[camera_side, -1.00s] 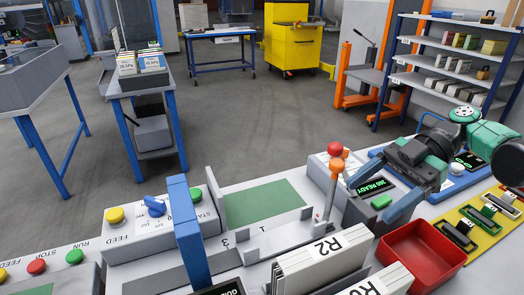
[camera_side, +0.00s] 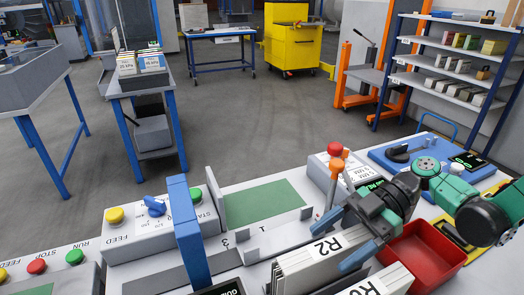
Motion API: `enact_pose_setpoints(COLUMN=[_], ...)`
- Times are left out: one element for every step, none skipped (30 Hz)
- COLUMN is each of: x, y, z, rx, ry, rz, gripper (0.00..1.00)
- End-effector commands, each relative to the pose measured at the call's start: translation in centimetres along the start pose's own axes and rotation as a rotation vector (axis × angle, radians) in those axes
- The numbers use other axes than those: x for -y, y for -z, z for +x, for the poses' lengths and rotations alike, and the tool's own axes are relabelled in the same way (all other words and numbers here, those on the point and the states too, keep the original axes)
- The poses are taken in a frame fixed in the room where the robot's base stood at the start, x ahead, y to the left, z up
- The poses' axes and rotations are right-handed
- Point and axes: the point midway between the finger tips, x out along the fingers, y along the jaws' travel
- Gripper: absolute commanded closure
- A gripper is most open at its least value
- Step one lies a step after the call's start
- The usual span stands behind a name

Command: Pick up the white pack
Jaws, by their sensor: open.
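A white pack (camera_side: 308,272) of upright sheets marked R2 stands at the bottom centre of the side view. A second white pack (camera_side: 392,284) with a partly visible R label stands to its right, cut off by the bottom edge. I cannot tell which of the two the task means. My gripper (camera_side: 333,246) is open, its two blue fingers apart around the top right part of the R2 pack. I cannot tell whether the fingers touch it. My gripper and wrist hide part of the display panel behind.
A red tray (camera_side: 446,262) stands right of the packs, partly behind my wrist. A lever with an orange knob (camera_side: 337,164) and a red button (camera_side: 335,148) stand close behind my gripper. A blue upright (camera_side: 184,230) and a green pad (camera_side: 265,204) are to the left.

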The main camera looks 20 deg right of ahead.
Motion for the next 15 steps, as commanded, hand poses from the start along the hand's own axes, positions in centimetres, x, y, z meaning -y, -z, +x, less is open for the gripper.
enact_pose_setpoints(x=[0.0, 0.0, 0.0, 0.0, 0.0, 0.0, 0.0, 0.0, 0.0, 0.0, 0.0, 0.0, 0.0, 0.0, 0.0], y=[0.0, 0.0, 0.0, 0.0, 0.0, 0.0, 0.0, 0.0, 0.0, 0.0, 0.0, 0.0, 0.0, 0.0, 0.0], z=[-0.01, -0.02, -0.02, -0.03, -0.03, -0.03, -0.03, -0.03, -0.04, -0.04, -0.04, -0.04, -0.04, -0.04, -0.04], rx=[0.0, 0.0, 0.0, 0.0, 0.0, 0.0, 0.0, 0.0, 0.0, 0.0, 0.0, 0.0, 0.0, 0.0, 0.0], ry=[0.0, 0.0, 0.0, 0.0, 0.0, 0.0, 0.0, 0.0, 0.0, 0.0, 0.0, 0.0, 0.0, 0.0, 0.0], rz=[0.0, 0.0, 0.0, 0.0, 0.0, 0.0, 0.0, 0.0, 0.0, 0.0, 0.0, 0.0, 0.0, 0.0, 0.0], gripper=[0.24, 0.24, 0.32, 0.41, 0.49, 0.61, 0.69, 0.78, 0.89, 0.98, 1.0, 1.0, 1.0, 1.0, 1.0])
